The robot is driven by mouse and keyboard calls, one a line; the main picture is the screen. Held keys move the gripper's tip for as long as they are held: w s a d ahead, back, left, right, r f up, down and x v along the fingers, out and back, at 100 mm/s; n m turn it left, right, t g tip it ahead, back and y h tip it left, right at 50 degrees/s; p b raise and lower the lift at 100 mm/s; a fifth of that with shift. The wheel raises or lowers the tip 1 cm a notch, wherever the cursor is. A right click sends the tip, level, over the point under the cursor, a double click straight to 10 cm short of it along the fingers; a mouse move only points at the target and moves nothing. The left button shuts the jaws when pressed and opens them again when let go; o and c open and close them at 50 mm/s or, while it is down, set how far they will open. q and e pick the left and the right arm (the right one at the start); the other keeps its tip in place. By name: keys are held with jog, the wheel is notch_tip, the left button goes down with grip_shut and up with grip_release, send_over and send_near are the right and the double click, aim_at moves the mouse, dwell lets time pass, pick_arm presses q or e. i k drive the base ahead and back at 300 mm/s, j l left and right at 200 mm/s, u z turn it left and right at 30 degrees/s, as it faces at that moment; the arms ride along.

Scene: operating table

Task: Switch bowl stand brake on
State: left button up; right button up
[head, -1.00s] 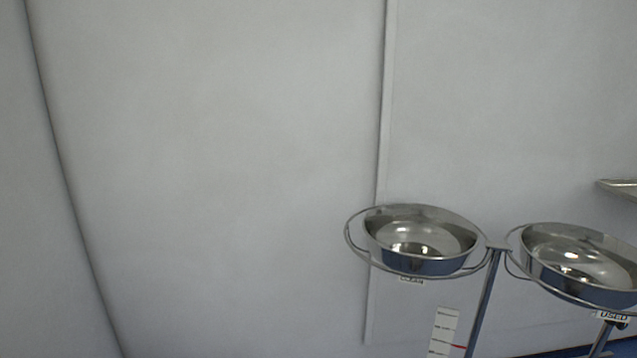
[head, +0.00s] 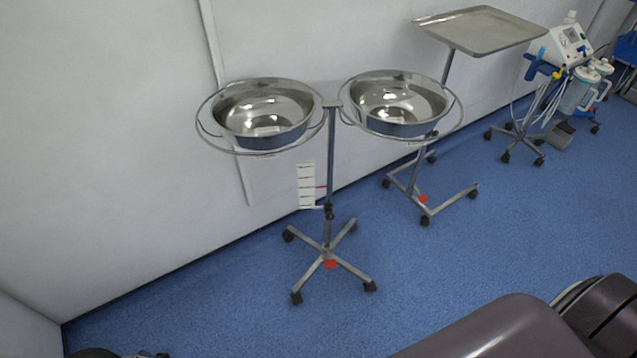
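The bowl stand (head: 330,170) stands upright on the blue floor near the wall. It carries two empty steel bowls in ring holders, the left bowl (head: 262,112) and the right bowl (head: 398,103). Its base has several splayed legs with dark castors (head: 296,297). A small red piece (head: 330,264), which looks like a brake pedal, sits low on the base near the column; I cannot tell its setting. A white scale card (head: 306,185) with a red pointer is beside the column. Neither of my grippers can be made out.
A wheeled tray stand (head: 478,30) is behind right, with its own red piece (head: 423,198) low on its base. A medical machine (head: 565,50) is farther right. Dark padding (head: 500,335) fills the lower right. Blue floor (head: 210,310) is open in front left.

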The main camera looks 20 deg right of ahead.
aim_at(329, 264)
jog(key=z, duration=0.8)
